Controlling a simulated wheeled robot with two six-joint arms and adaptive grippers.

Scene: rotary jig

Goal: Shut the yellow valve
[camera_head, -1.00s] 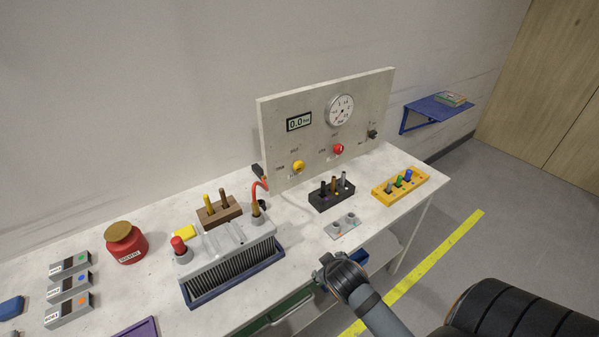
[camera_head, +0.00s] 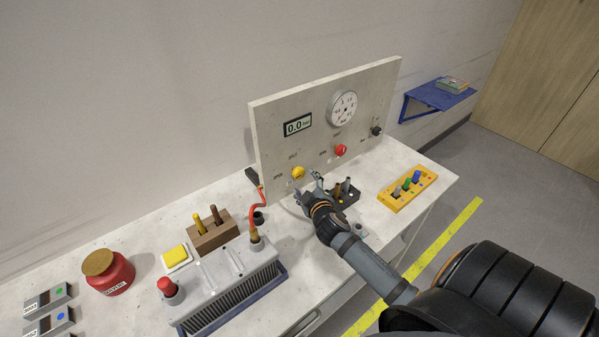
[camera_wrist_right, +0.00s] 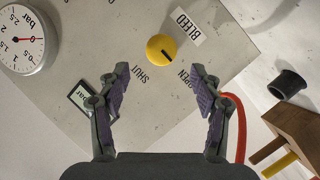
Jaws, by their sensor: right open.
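The yellow valve (camera_head: 298,173) is a round knob on the upright grey panel (camera_head: 275,135). In the right wrist view the yellow valve (camera_wrist_right: 161,48) has a dark pointer mark toward its lower right, on the side of the word OPEN; the word SHUT is at its lower left. My right gripper (camera_head: 309,188) is just in front of the panel by the yellow valve. In the right wrist view my right gripper (camera_wrist_right: 163,95) is open and empty, its fingers apart, with the valve ahead of them and not between them. My left gripper is not in view.
A red knob (camera_head: 341,151) and a dark knob (camera_head: 376,131) sit right of the valve, below a dial gauge (camera_head: 343,107). A display (camera_head: 297,125) reads 0.0. A red cable (camera_head: 256,212) and wooden block (camera_head: 212,236) lie left.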

